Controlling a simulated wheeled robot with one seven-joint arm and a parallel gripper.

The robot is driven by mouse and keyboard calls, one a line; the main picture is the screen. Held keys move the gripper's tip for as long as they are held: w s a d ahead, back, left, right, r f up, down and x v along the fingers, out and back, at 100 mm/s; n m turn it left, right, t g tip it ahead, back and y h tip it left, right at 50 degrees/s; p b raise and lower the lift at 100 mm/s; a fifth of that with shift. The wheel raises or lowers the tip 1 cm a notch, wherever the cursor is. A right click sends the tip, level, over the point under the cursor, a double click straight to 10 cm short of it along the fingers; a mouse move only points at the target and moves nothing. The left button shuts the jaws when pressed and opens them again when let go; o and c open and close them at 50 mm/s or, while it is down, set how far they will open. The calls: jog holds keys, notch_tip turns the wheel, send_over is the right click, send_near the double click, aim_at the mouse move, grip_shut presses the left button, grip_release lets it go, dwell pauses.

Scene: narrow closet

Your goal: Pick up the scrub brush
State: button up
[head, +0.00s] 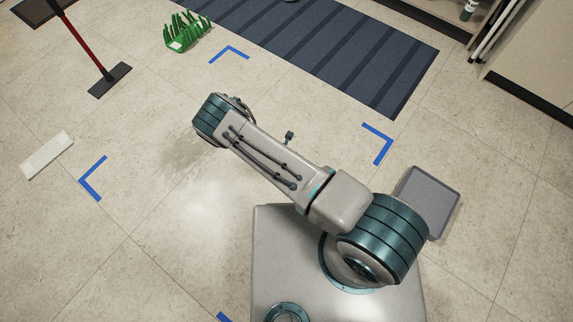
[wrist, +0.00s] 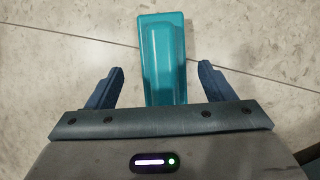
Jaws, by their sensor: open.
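A teal, rounded block-like thing (wrist: 163,40), which looks like the scrub brush seen from its back, lies on the floor in the wrist view. My gripper (wrist: 161,67) is open, with one dark blue finger on each side of it. There is a gap between each finger and the teal sides. The near end of the teal thing is hidden behind the gripper's front edge, and its bristles do not show. In the head view my arm hides both the gripper and the brush.
A green spiky rack (head: 187,35), a red-handled broom (head: 108,80) and a white block (head: 47,155) are on the left. A striped blue mat (head: 320,45) lies at the back. A grey bin (head: 430,200) is at the right, near shelving (head: 535,65). The tiled floor between is clear.

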jog(key=b+x, duration=0.2)
jog(key=x, duration=0.2)
jog(key=shift+d+f, duration=0.1)
jog(key=shift+d, duration=0.15)
jog(key=c, duration=1.1)
